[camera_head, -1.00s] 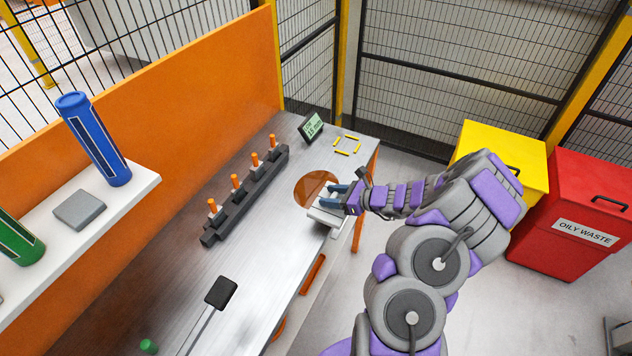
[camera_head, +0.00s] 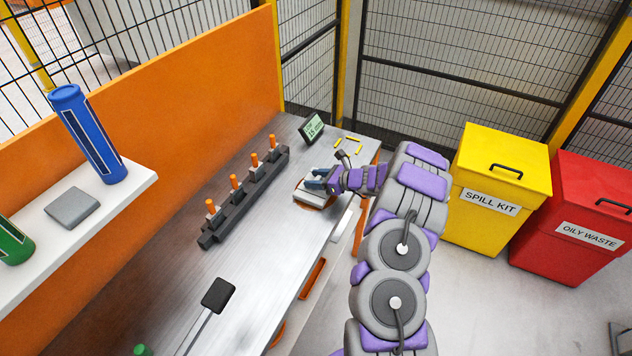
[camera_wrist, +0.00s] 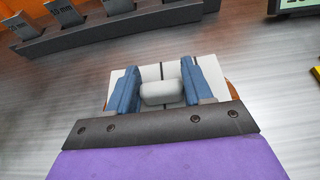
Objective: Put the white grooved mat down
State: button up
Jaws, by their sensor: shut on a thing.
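The white grooved mat (camera_head: 309,194) is at the right part of the metal bench, over the brown round patch (camera_head: 329,206). In the wrist view the mat (camera_wrist: 150,72) shows dark grooves and a pale raised grip block (camera_wrist: 160,92). My gripper (camera_head: 315,179) is shut on this block, with one blue finger on each side in the wrist view (camera_wrist: 161,84). The mat looks nearly level and very close to the bench top. I cannot tell whether it touches. The mat covers most of the brown patch.
A dark rack (camera_head: 242,199) with orange-topped pegs stands left of the mat. A small display (camera_head: 312,128) and yellow corner marks (camera_head: 348,143) lie beyond it. A black-ended tool (camera_head: 218,294) lies nearer on the bench. Yellow (camera_head: 497,190) and red bins stand right.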

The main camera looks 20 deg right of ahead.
jog(key=shift+f, duration=0.25)
jog(key=o, duration=1)
jog(key=shift+r, duration=0.1)
